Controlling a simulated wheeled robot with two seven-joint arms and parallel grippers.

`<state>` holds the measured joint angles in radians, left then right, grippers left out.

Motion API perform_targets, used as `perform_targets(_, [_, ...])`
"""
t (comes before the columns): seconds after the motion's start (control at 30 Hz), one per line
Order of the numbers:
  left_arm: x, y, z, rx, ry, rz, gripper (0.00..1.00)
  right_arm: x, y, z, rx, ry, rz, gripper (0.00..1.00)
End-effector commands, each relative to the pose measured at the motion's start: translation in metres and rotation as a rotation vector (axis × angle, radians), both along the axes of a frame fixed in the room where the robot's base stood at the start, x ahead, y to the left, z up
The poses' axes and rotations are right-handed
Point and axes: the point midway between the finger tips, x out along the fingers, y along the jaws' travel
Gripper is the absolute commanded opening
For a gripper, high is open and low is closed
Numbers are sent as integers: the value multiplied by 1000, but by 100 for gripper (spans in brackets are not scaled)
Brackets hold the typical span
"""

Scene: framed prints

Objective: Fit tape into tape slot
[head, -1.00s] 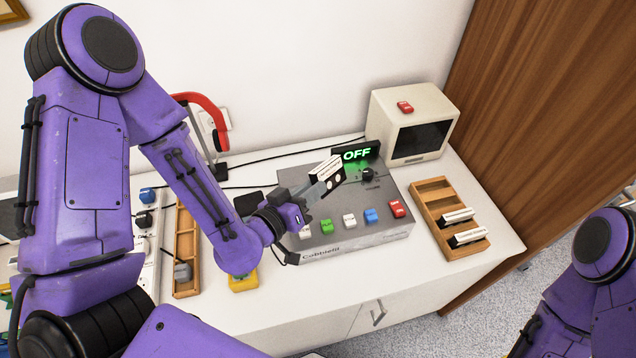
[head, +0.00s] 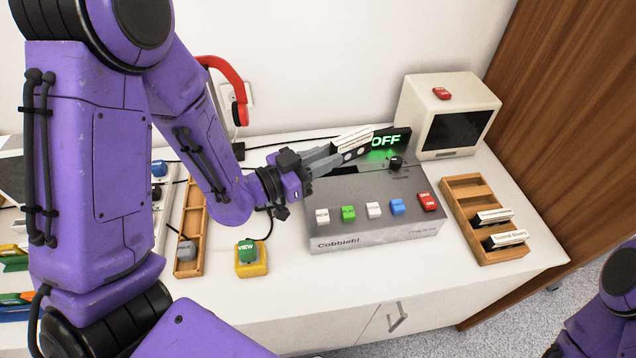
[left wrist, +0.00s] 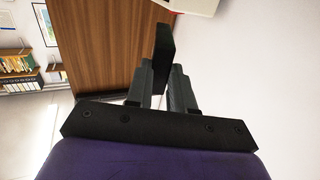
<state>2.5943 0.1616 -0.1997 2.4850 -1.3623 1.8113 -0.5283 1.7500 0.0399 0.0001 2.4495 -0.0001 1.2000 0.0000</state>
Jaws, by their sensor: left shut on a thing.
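My left gripper (head: 325,160) is shut on a black tape (head: 352,147) with a white label edge. It holds the tape tilted, above the back of the grey player box (head: 372,233) and left of its green OFF display (head: 388,141). In the left wrist view the tape (left wrist: 163,48) shows as a dark slab between the fingers (left wrist: 160,88). My right gripper is out of view; only part of that arm shows at the lower right.
A wooden rack (head: 466,217) holding two tapes (head: 492,217) stands right of the box. A cream monitor (head: 415,127) is behind it. A knob (head: 396,163) and several coloured buttons are on the box.

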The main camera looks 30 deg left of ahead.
Motion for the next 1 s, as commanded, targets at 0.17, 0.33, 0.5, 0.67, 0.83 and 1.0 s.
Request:
perform_targets(0.17, [6,6,-12,2,-6,5,0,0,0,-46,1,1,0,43])
perform_targets(0.33, [13,15,-18,-3,2,18,0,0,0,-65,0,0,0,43])
perform_targets(0.5, [30,28,-39,-6,5,17,0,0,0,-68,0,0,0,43])
perform_targets(0.67, [41,37,-55,-4,3,16,0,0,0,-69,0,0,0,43])
perform_targets(0.83, [47,42,-80,-7,5,16,0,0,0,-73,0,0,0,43])
perform_targets(1.0, [47,42,-95,-3,-1,16,0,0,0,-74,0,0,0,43])
